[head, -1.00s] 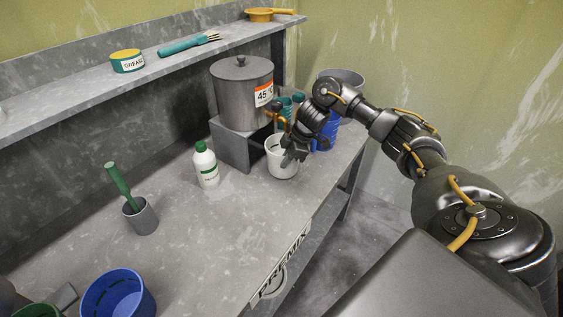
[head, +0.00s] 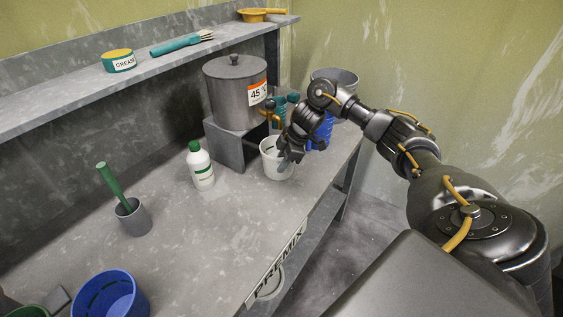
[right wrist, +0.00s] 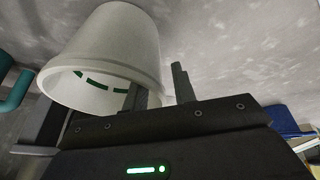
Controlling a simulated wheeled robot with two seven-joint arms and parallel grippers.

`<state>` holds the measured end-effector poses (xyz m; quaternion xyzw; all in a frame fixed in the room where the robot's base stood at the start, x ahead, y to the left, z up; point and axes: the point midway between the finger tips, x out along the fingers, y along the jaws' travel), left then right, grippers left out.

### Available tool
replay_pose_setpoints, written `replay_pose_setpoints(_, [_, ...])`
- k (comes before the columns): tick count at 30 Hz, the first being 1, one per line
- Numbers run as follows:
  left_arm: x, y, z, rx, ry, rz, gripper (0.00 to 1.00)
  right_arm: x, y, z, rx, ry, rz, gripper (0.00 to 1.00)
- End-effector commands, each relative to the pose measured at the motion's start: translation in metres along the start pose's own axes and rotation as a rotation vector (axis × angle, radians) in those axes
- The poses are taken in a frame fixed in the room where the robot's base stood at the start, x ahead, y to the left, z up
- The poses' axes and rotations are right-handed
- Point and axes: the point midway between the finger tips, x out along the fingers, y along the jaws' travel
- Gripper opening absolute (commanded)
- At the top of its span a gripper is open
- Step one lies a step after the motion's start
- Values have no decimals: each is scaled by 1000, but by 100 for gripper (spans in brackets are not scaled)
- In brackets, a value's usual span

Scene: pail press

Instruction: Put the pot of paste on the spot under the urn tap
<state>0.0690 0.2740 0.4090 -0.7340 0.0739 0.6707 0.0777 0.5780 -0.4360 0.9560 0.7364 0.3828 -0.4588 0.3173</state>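A white pot (head: 270,163), the likely pot of paste, stands upright on the bench near the urn tap (head: 270,117). The grey urn (head: 232,95) has a 45 °C label and rests on a grey stand. No marked spot shows under the tap. My right gripper (head: 286,157) is at the pot's right side, by its rim. In the right wrist view the pot (right wrist: 120,40) fills the upper left. The two fingers (right wrist: 160,90) are apart, one overlapping the rim and one outside the wall, with a gap beside the wall. My left gripper is out of view.
A white bottle (head: 201,168) with a green cap stands left of the pot. A blue container (head: 320,132) stands behind my right gripper. A grey cup (head: 134,220) with a green-handled tool and a blue tub (head: 108,297) are nearer. The middle of the bench is clear.

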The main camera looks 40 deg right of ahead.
Motion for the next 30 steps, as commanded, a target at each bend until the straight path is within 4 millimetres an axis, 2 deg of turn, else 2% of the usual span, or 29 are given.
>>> replay_pose_setpoints(5, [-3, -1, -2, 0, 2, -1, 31, -20, 2, -1, -3, 0, 5, 27])
replay_pose_setpoints(12, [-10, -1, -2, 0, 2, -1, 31, -71, 2, -1, -2, 0, 6, 27])
replay_pose_setpoints(18, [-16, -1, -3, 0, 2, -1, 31, -106, 1, -1, -1, 0, 4, 27])
replay_pose_setpoints(22, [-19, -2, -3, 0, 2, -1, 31, -117, 1, -1, -1, 1, 2, 27])
replay_pose_setpoints(30, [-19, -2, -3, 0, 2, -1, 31, -121, 0, 0, 0, 0, 0, 27])
